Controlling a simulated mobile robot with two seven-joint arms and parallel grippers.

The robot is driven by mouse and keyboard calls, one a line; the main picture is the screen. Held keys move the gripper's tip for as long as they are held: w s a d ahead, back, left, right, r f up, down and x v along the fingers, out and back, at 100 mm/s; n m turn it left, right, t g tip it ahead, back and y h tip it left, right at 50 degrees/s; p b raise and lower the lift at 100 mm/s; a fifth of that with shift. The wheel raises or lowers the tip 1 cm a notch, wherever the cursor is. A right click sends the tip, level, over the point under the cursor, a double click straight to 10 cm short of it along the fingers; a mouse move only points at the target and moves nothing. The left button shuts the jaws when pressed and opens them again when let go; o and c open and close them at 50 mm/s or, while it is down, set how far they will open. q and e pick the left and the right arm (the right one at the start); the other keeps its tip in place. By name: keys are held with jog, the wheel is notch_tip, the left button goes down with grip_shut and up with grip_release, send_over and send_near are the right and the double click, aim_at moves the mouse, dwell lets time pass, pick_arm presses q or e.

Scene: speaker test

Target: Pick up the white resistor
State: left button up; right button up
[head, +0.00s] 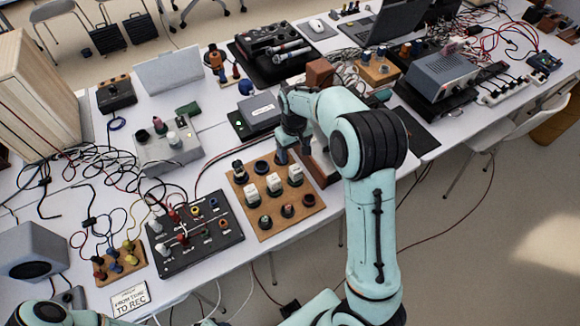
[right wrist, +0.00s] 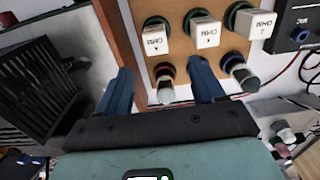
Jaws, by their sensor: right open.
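A wooden board (head: 240,205) on the white table bears three white labelled blocks, at left (head: 252,193), middle (head: 273,183) and right (head: 296,173). They look like white resistors; I cannot tell which one is meant. The right wrist view shows the three blocks (right wrist: 154,40), (right wrist: 205,32) and (right wrist: 262,24) beyond my fingertips. My right gripper (head: 292,153) is open at the board's far right edge, touching no block that I can see. In the right wrist view its blue fingers (right wrist: 160,80) stand apart, with a small cylinder part (right wrist: 165,82) between them. My left gripper is not in view.
Small round parts (head: 287,211) stand on the board around the blocks. A black circuit panel (head: 195,235) with knobs lies left of the board. A grey box (head: 262,111) and loose cables lie behind. The table's front edge is close in front of the board.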

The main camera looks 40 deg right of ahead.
aim_at(296, 168)
jog(key=f, duration=0.6)
jog(key=shift+s, duration=0.4)
jog(key=shift+w+d+f, duration=0.1)
jog(key=shift+d+f, duration=0.05)
jog(key=shift+f, duration=1.35)
jog(key=shift+d+f, duration=0.1)
jog(key=shift+f, duration=1.4)
jog(key=c, duration=1.1)
